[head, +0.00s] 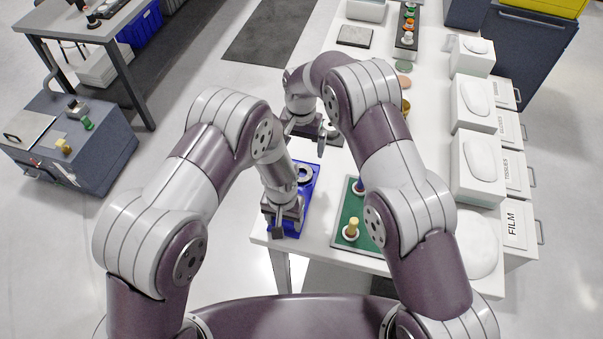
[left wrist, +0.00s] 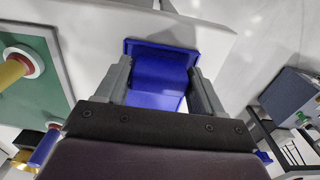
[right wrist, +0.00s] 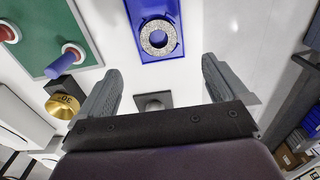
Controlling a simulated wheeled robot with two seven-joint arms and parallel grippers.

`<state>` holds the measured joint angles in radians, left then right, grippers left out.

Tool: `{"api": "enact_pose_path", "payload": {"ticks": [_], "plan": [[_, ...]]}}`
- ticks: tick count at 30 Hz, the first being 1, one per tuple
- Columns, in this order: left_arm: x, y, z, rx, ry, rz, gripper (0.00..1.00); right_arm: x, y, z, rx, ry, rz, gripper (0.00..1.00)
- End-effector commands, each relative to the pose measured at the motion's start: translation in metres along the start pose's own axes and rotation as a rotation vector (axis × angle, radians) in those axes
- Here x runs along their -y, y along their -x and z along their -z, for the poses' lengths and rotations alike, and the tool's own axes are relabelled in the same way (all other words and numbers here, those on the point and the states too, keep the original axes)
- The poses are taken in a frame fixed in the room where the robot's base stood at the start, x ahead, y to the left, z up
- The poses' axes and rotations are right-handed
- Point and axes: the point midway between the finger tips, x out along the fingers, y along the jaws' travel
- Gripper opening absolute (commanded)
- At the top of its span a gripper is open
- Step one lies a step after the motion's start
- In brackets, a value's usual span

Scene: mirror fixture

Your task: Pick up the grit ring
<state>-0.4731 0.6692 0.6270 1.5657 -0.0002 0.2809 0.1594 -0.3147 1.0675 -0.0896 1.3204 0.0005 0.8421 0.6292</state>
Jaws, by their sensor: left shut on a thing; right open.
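The grit ring (right wrist: 158,38) is a grey speckled ring lying flat on a blue fixture (right wrist: 147,12). In the head view the ring (head: 304,174) shows on the blue fixture (head: 312,192), just beyond my left gripper. My left gripper (head: 286,226) is at the near end of the fixture. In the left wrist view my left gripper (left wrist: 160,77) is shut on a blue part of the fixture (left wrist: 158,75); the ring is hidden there. My right gripper (head: 305,137) is open, above the table on the far side of the ring. It shows empty in the right wrist view (right wrist: 159,75).
A green board (head: 350,208) with yellow-handled and blue-handled pieces stands right of the fixture. A small dark block with a grey top (right wrist: 155,101) lies on the table near my right gripper. A brass weight (right wrist: 62,105) is beside the board. White boxes (head: 480,155) line the right edge.

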Motion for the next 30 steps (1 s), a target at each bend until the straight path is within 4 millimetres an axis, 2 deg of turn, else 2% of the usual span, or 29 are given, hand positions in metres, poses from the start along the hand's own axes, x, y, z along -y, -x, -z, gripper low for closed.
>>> {"api": "enact_pose_path", "payload": {"ticks": [4,10,16,19,25,26,30], "plan": [[0.000,0.000,0.001,-0.002,0.000,0.000,0.36,-0.001,-0.034,-0.002,0.006,0.000,-0.004,1.00],[0.000,0.000,0.001,-0.002,0.000,0.000,0.36,-0.001,-0.061,-0.001,0.003,0.001,-0.002,1.00],[0.000,0.000,0.001,-0.002,0.000,0.000,0.36,-0.003,-0.098,-0.003,0.002,0.002,-0.002,1.00],[0.000,0.001,0.001,-0.002,0.000,0.000,0.36,-0.003,-0.106,-0.002,0.001,0.002,-0.001,1.00],[0.000,0.000,0.001,-0.002,0.000,0.000,0.36,-0.003,-0.107,-0.002,0.001,0.002,-0.001,1.00],[0.000,0.000,0.001,-0.002,0.000,0.000,0.36,-0.003,-0.107,-0.002,0.001,0.003,-0.001,0.94],[0.000,0.000,0.001,-0.002,0.000,0.000,0.36,-0.003,-0.107,-0.002,0.001,0.003,-0.001,0.48]]}}
